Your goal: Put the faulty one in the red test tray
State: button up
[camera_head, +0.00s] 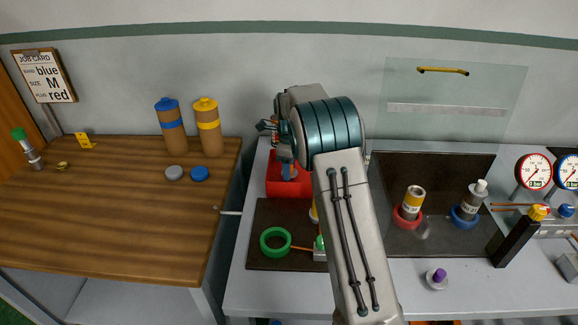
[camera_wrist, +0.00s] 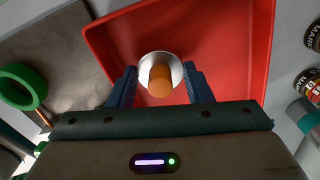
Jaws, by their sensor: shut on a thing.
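My gripper (camera_wrist: 160,90) is shut on a pale, round-ended piece with an orange plug (camera_wrist: 160,80), seen end-on between the blue fingers in the wrist view. The red test tray (camera_wrist: 235,25) lies directly beneath the piece. I cannot tell whether the piece touches its floor. In the head view the red tray (camera_head: 288,187) is partly hidden by my arm, and the fingers are hard to make out. A yellow-banded piece (camera_head: 413,201) stands in a red ring vise, and a grey piece with a white top (camera_head: 472,203) stands in a blue one.
A green ring vise (camera_head: 275,242) on the left dark mat (camera_head: 260,215) is empty. Gauges (camera_head: 533,172) stand at far right. A job card (camera_head: 45,76) reads blue, M, red. The wooden table's front is clear.

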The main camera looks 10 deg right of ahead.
jog(key=shift+f, duration=0.15)
jog(key=o, duration=1)
jog(key=shift+o, duration=0.2)
notch_tip(320, 180, up, 12)
jog(key=shift+r, duration=0.2)
jog(key=shift+r, duration=0.1)
